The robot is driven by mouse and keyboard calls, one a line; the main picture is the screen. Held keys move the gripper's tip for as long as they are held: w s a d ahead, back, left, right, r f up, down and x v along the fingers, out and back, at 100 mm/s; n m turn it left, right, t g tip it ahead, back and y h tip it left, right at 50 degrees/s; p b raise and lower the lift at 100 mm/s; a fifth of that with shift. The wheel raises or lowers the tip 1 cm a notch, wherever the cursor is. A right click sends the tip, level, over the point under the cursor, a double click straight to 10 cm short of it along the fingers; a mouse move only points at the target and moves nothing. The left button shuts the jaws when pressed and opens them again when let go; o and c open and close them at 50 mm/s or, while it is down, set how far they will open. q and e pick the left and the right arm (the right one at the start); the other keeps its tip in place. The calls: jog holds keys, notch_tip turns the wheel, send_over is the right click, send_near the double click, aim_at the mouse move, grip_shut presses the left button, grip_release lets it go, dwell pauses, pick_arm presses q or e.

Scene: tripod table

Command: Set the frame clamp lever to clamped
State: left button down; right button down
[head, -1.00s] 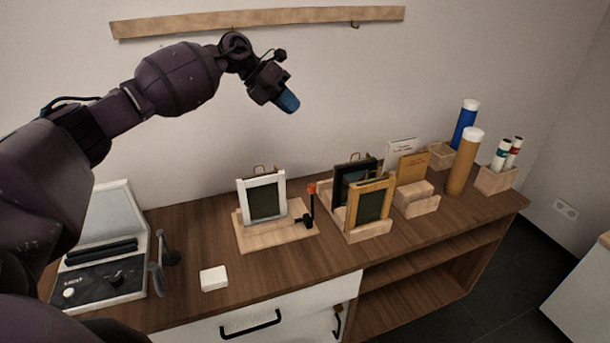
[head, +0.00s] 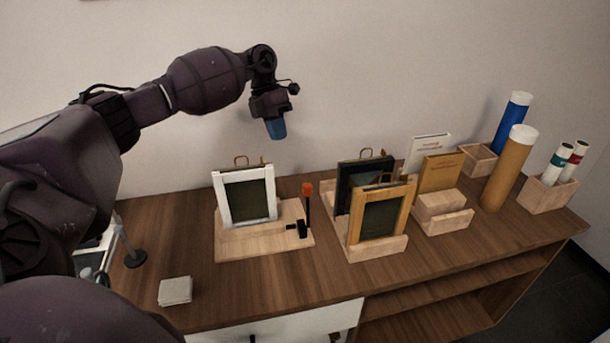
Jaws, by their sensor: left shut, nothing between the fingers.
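The frame clamp is a light wooden base (head: 270,246) on the table with a white picture frame (head: 246,198) standing upright in it. Its lever (head: 307,206) is a black rod with a red-orange tip, at the right side of the base, pointing up. My left gripper (head: 277,131) has blue fingertips pointing down. It is shut and empty, in the air above and behind the lever, apart from it. My right gripper is not in view.
A wooden rack (head: 379,249) with a black frame and a wooden frame (head: 380,218) stands just right of the lever. Book holders and poster tubes (head: 508,170) stand farther right. A small white block (head: 175,291) lies at front left. The wood between is clear.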

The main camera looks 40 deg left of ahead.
pick_arm(q)
jog(key=s+d+f+p, duration=0.1)
jog(key=s+d+f, duration=0.1)
jog(key=d+f, duration=0.5)
jog(key=shift+x, duration=0.95)
jog(key=shift+w, duration=0.1)
